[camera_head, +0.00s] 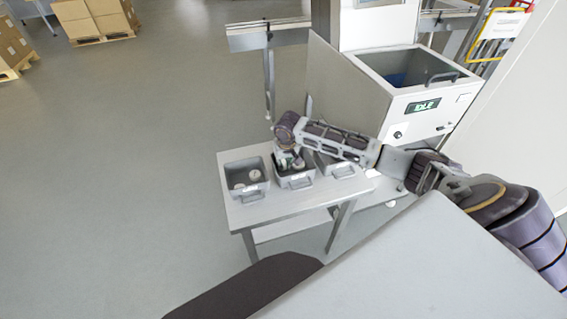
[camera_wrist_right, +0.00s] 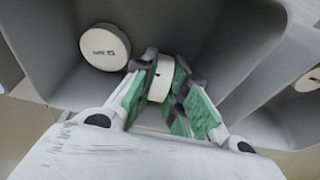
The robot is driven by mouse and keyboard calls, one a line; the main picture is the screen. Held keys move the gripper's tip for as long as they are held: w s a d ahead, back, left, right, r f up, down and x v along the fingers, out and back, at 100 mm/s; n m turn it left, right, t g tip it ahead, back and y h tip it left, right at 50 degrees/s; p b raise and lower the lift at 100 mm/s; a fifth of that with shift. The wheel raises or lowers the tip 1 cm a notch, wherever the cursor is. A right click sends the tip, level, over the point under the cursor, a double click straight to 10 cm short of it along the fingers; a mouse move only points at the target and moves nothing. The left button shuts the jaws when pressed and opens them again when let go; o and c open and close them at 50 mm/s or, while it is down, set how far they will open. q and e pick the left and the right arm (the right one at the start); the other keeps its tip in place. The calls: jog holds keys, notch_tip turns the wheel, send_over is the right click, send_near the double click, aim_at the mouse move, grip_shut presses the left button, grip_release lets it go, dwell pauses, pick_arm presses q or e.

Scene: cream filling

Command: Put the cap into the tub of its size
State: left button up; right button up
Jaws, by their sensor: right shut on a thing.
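My right gripper (camera_head: 287,160) reaches down into the middle grey tub (camera_head: 297,184). In the right wrist view, the green fingers of the gripper (camera_wrist_right: 165,88) are shut on a white round cap (camera_wrist_right: 161,78), held on edge inside a grey tub (camera_wrist_right: 225,40). Another white cap (camera_wrist_right: 105,47) with small dark print lies in that tub, apart from the held one. The left tub (camera_head: 252,194) holds white caps (camera_head: 254,176). The right tub (camera_head: 341,173) is partly hidden by my arm. The print's size marking is too small to read. My left gripper is not in view.
The tubs stand in a row on a grey table (camera_head: 290,204). A white machine (camera_head: 432,108) with an "IDLE" display stands behind at right. Part of another cap (camera_wrist_right: 308,80) shows in the neighbouring tub. Boxes on pallets (camera_head: 95,18) stand far left; the floor between is clear.

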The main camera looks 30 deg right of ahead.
jog(key=o, duration=0.7)
jog(key=shift+f, duration=0.1)
jog(key=v, duration=1.2)
dwell(0.5)
